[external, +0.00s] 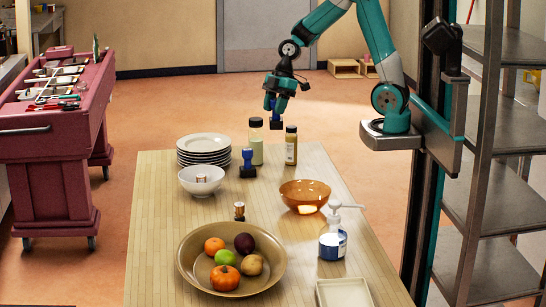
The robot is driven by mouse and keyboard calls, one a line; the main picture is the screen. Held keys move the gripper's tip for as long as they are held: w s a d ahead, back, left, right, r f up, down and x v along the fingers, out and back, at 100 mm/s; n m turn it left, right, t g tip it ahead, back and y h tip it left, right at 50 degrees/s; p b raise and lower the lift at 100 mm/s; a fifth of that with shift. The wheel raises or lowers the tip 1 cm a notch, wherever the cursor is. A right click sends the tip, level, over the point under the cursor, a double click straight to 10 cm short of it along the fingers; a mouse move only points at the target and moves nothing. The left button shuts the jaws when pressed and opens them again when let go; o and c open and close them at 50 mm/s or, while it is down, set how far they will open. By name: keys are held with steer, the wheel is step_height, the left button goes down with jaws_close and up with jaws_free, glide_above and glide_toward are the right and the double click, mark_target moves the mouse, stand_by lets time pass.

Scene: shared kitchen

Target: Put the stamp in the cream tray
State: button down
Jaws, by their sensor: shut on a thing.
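My gripper (277,110) is above the far end of the table. It is shut on a dark blue thing (277,128) that looks like a stamp, held above the tabletop; my fingers hide its upper part. A similar blue stamp (248,164), with a rounded handle and a dark square base, stands upright on the table beside the plates. The cream tray (343,292) is at the near right edge of the table, cut off by the bottom of the picture. Its visible part looks empty. My gripper is far from it.
On the table (165,240) are stacked plates (203,148), a white bowl (201,182), two bottles (256,145) (291,146), an orange bowl (305,196), a pump bottle (332,240), a small jar (239,211) and a fruit bowl (187,262). Metal shelves (500,165) stand right.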

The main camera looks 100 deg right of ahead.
steer(key=w+a+n+g+y+b, duration=0.1)
steer(key=w+a+n, duration=0.35)
steer(key=a, duration=0.85)
steer(key=w+a+n+g+y+b, duration=0.1)
steer(key=w+a+n+b, duration=0.1)
steer(key=w+a, duration=0.8)
steer(key=n+g+b, duration=0.3)
steer(key=n, duration=0.5)
glide_above(353, 291)
steer(key=shift+n+h, duration=0.25)
steer(key=shift+h, duration=0.05)
steer(key=shift+f+p, duration=1.8)
steer(key=shift+f, duration=7.85)
